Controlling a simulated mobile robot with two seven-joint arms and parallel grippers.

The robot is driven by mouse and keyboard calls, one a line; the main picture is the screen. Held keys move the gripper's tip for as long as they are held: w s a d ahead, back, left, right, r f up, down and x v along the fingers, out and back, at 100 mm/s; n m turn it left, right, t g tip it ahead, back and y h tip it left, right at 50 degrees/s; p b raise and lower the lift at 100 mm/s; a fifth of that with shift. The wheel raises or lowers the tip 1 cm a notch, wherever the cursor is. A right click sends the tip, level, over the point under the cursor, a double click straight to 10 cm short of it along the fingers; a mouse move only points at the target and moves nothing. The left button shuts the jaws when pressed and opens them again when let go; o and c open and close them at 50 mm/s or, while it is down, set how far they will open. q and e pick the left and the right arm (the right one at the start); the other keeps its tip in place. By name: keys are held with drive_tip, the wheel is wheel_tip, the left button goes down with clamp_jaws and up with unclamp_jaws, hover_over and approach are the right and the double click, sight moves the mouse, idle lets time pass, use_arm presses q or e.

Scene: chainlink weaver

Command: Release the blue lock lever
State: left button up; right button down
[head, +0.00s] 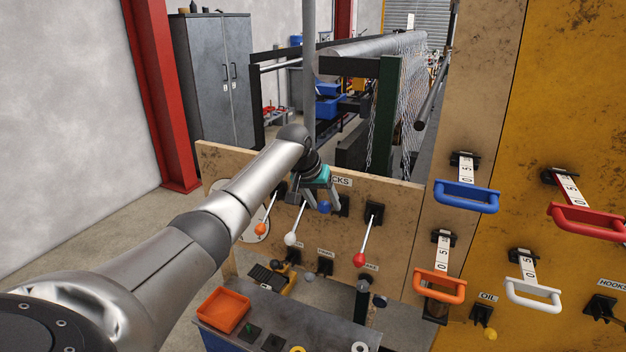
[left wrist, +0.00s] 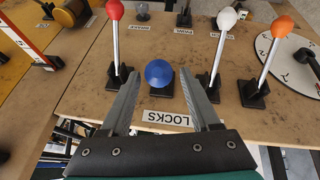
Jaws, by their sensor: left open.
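The blue lock lever shows as a round blue knob (head: 324,207) on the wooden panel marked LOCKS. In the left wrist view the blue knob (left wrist: 159,74) is seen nearly end-on, hiding most of its rod, with its dark base just behind. My left gripper (head: 318,203) is open at the knob. In the left wrist view its two fingers (left wrist: 161,78) stand apart, one on each side of the knob, with a gap visible on both sides. I cannot tell how deep the knob sits between them. My right gripper is not in view.
A red-knobbed lever (head: 360,259) and a white-knobbed lever (head: 290,239) flank the blue one; an orange-knobbed lever (head: 260,229) stands farther left. Large pull handles, one blue (head: 466,197), are on the panels at right. An orange tray (head: 224,310) sits on the bench below.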

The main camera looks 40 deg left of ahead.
use_arm(q)
drive_tip(key=v, duration=0.8)
drive_tip(key=shift+s+r, duration=0.15)
drive_tip(key=shift+r, duration=0.1)
